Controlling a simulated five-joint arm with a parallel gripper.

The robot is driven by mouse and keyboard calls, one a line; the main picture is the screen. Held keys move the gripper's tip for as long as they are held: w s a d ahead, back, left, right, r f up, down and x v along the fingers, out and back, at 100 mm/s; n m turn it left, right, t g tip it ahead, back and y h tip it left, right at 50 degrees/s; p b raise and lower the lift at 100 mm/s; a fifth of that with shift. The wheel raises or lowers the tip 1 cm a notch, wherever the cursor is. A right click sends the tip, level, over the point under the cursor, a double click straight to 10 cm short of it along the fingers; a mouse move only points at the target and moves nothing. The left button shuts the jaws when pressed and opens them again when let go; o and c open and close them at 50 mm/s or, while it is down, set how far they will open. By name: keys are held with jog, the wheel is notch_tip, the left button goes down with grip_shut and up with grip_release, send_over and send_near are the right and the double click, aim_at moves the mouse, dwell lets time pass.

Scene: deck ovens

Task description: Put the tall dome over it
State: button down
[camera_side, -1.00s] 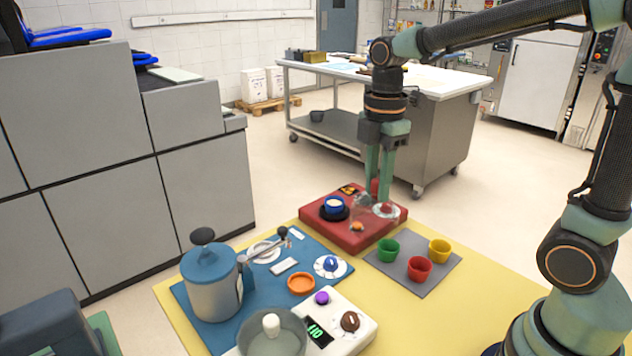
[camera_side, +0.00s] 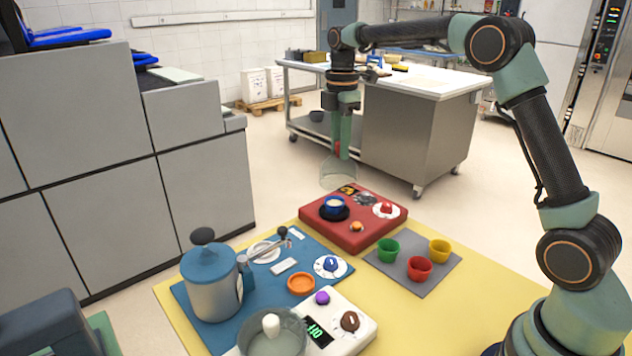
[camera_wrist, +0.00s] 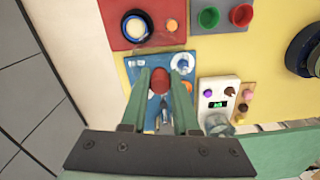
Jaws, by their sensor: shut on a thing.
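A tall clear dome (camera_side: 338,174) with a red knob (camera_side: 337,148) hangs from my gripper (camera_side: 341,152) in the side view. My gripper is shut on the knob. The dome appears upright, in the air above the far left part of the red board (camera_side: 352,240). In the wrist view the red knob (camera_wrist: 160,82) sits between the fingers; the dome's clear wall is hard to make out. On the board are a blue cup with pale contents (camera_side: 334,206) on a black disc, a white disc with a red-knobbed piece (camera_side: 385,208), a small orange piece (camera_side: 356,226) and a grey round patch (camera_side: 366,199).
Green (camera_side: 388,249), red (camera_side: 419,267) and yellow (camera_side: 439,249) cups stand on a grey mat. A blue mat holds a blue-lidded canister (camera_side: 211,281), an orange dish (camera_side: 301,283) and a blue-knobbed white disc (camera_side: 331,265). A white scale (camera_side: 340,318) stands in front. The yellow mat's right is clear.

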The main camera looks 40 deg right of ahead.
jog(key=w+d+f, duration=0.4)
jog(key=w+f, duration=0.1)
jog(key=f, duration=0.6)
dwell(0.5)
jog(key=shift+w+f, duration=0.1)
jog(key=shift+f, duration=0.15)
dwell(1.7)
jog(key=shift+c, duration=0.5)
grip_release()
notch_tip(320, 180, up, 7)
dwell(1.2)
